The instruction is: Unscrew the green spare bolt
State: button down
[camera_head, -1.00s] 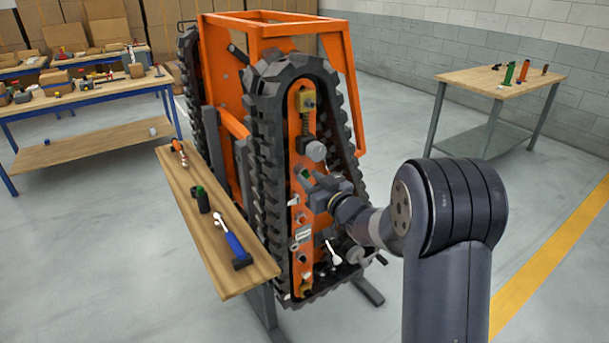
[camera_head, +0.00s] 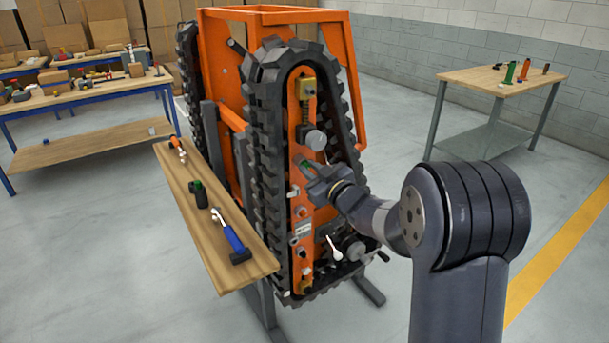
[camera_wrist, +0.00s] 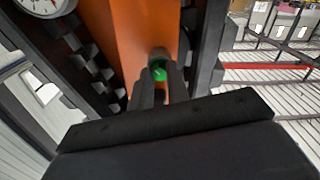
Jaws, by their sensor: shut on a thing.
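The green bolt (camera_wrist: 159,73) sits between the tips of my gripper (camera_wrist: 162,85) in the wrist view, with its green end showing. In the head view a small bit of its green (camera_head: 304,164) shows at the tip of my gripper (camera_head: 309,170). My gripper is shut on it, in front of the orange track frame (camera_head: 303,135). A grey round part (camera_wrist: 158,54) shows just behind the bolt in the wrist view. I cannot tell whether the bolt is still seated in the frame or clear of it.
Black track (camera_head: 262,150) runs around the orange frame. Grey knobs and fittings (camera_head: 316,140) stick out above and below my gripper. A wooden shelf (camera_head: 215,245) with several tools stands to the left. A dial gauge (camera_wrist: 42,5) is at the wrist view's top left.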

jog(key=n+b, duration=0.5)
jog(key=n, duration=0.1)
jog(key=shift+n+b, duration=0.3)
jog(key=shift+b, duration=0.05)
jog(key=shift+f, duration=0.1)
jog(key=n+b, duration=0.8)
jog(key=n, duration=0.1)
jog(key=shift+n, duration=0.4)
jog(key=shift+r, duration=0.2)
jog(key=shift+f, duration=0.1)
